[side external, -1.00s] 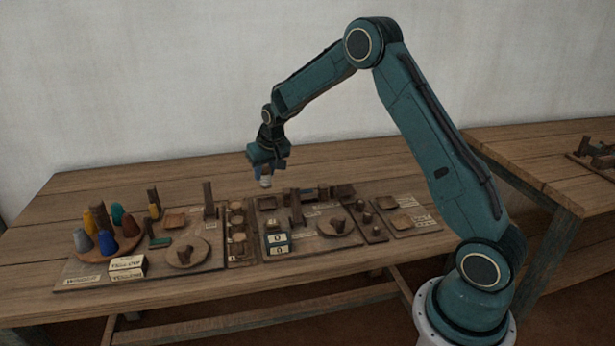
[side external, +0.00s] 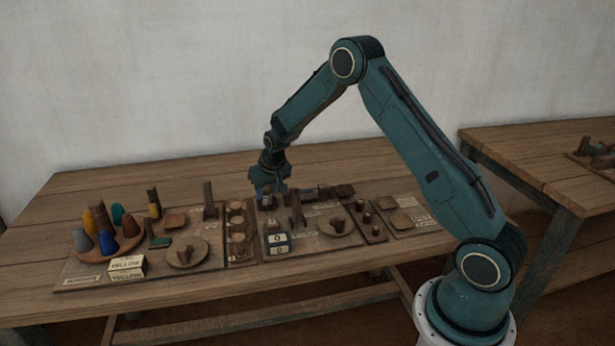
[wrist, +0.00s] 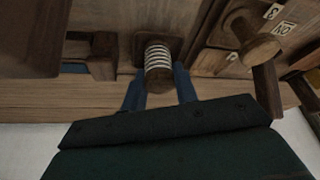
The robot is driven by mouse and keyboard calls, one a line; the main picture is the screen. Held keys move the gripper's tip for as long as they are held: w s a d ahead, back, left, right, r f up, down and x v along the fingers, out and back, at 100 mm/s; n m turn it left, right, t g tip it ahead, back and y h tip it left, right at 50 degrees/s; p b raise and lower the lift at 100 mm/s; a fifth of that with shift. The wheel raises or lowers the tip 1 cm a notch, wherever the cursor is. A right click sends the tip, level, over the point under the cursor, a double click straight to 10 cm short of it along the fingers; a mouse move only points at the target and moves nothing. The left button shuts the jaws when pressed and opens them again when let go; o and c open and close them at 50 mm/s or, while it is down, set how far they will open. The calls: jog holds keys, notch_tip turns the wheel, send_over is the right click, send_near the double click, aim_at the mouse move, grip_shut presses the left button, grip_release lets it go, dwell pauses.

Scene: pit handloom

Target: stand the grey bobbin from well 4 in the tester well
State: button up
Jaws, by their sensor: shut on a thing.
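My gripper (side external: 268,194) is low over the board at the table's middle and is shut on the bobbin. In the wrist view the bobbin (wrist: 159,62) shows pale grey-white windings and a brown wooden end, between my blue fingers (wrist: 158,92). A square wooden block (wrist: 143,42) lies right at the bobbin's far end; it looks like the tester well. I cannot tell whether the bobbin is seated in it or just above. In the side view my gripper mostly hides the bobbin and this block.
A wooden post (side external: 297,208) and a counter box (side external: 278,243) reading 0 stand close by. A strip of round wells (side external: 237,222) is to the left.

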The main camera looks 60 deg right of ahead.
jog(key=shift+f, duration=0.1)
jog(key=o, duration=0.9)
jog(key=shift+o, duration=0.2)
jog(key=v, duration=1.2)
jog(key=shift+s, duration=0.1)
